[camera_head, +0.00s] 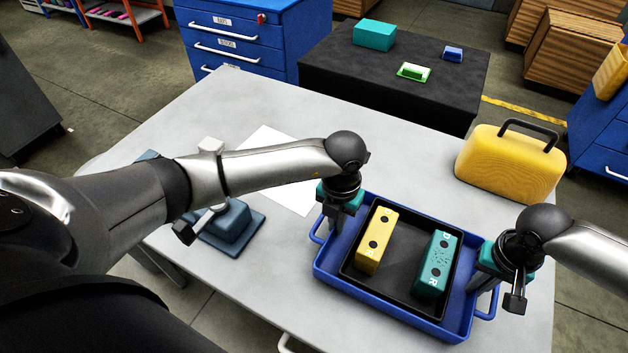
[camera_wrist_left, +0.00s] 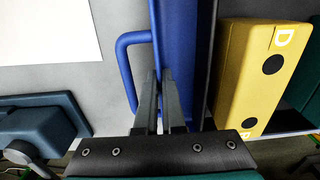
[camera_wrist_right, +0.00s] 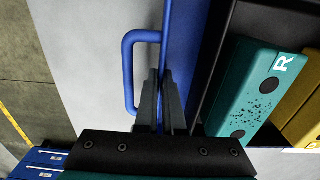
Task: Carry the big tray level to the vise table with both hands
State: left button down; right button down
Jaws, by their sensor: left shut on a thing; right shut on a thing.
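The big blue tray (camera_head: 325,270) is at the front right of the grey table (camera_head: 190,120) and looks level. I cannot tell whether it touches the tabletop. A black inner tray (camera_head: 400,285) lies in it, with a yellow block (camera_head: 376,240) and a teal block (camera_head: 437,265) inside. My left gripper (camera_head: 336,218) is shut on the big tray's left side by its handle (camera_wrist_left: 122,70). My right gripper (camera_head: 494,283) is shut on the right side by the other handle (camera_wrist_right: 129,75). A dark blue vise-like fixture (camera_head: 232,230) stands on the table, partly hidden by my left arm.
A yellow case (camera_head: 510,165) stands at the table's right edge, behind my right gripper. A white sheet (camera_head: 270,150) lies behind my left arm. A black table (camera_head: 400,85) with a teal box (camera_head: 374,35) and small parts stands beyond, beside blue drawers (camera_head: 235,45).

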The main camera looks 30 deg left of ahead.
pick_arm(q)
jog(key=shift+w+a+f+b, duration=0.1)
jog(key=shift+a+f+b, duration=0.05)
jog(key=shift+f+b, duration=0.5)
pick_arm(e)
jog(key=shift+d+f, duration=0.15)
jog(key=shift+f, duration=0.55)
pick_arm(q)
jog(key=c, duration=1.4)
grip_release()
pick_arm(e)
jog(key=c, duration=1.4)
grip_release()
pick_arm(q)
jog(key=o, duration=0.4)
pick_arm(e)
jog(key=o, duration=0.4)
pick_arm(q)
jog(key=shift+r, duration=0.1)
pick_arm(e)
jog(key=shift+r, duration=0.35)
pick_arm(q)
notch_tip(320, 180, up, 12)
jog(key=shift+f, duration=0.15)
pick_arm(e)
notch_tip(320, 180, up, 11)
jog(key=shift+r, duration=0.2)
